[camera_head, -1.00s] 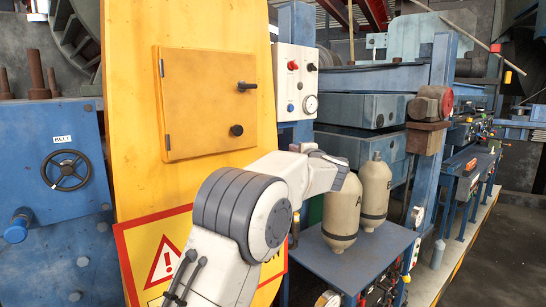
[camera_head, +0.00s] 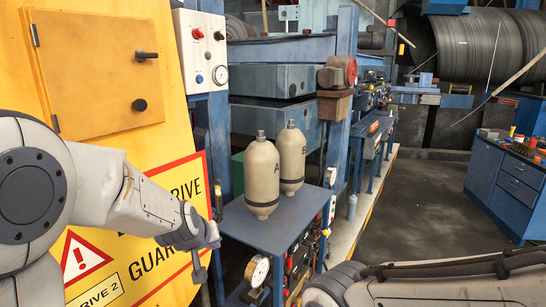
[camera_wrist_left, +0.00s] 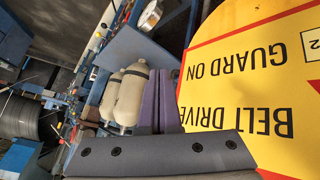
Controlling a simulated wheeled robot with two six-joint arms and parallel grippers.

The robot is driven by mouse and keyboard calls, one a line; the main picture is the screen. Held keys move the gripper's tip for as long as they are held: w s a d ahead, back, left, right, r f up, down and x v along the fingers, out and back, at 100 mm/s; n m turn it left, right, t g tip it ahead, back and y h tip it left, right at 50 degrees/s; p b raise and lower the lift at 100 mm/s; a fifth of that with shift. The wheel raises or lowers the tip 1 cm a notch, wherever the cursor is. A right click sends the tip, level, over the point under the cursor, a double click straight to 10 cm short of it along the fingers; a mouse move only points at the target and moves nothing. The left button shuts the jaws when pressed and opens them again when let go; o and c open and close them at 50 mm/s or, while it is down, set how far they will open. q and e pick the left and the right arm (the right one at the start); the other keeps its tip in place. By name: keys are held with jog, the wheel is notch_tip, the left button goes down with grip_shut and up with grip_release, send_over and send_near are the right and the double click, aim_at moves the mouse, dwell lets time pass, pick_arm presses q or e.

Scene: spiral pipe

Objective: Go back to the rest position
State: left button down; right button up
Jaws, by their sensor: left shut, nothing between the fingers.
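My left arm comes in from the left in the head view, in front of the yellow belt-drive guard (camera_head: 130,205). Its gripper (camera_head: 199,268) hangs below the wrist, left of the blue stand, and holds nothing. In the left wrist view the dark fingers (camera_wrist_left: 160,98) are pressed together, with the guard to one side and the two beige bottles beyond. My right arm lies along the bottom right of the head view; its gripper is out of the picture.
Beige bottles marked A (camera_head: 262,180) and B (camera_head: 291,160) stand upright on the blue stand (camera_head: 240,222). A gauge (camera_head: 257,270) sits at its front. Open floor (camera_head: 420,200) lies to the right, before a blue drawer cabinet (camera_head: 505,185).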

pick_arm(q)
jog(key=s+a+f+m+g, duration=0.2)
jog(key=s+f+g, duration=0.15)
jog(key=s, duration=0.55)
jog(key=s+a+f+m+g, duration=0.2)
jog(key=s+f, duration=0.3)
jog(key=s, duration=0.5)
jog(key=s+d+f+m+g+b, duration=0.3)
jog(key=s+d+m+b, duration=0.4)
jog(key=s+d+b, duration=0.3)
jog(key=s+d+f, duration=0.1)
jog(key=s+d, duration=0.2)
jog(key=d, duration=0.1)
jog(key=shift+s, duration=0.15)
jog(key=shift+f, duration=0.1)
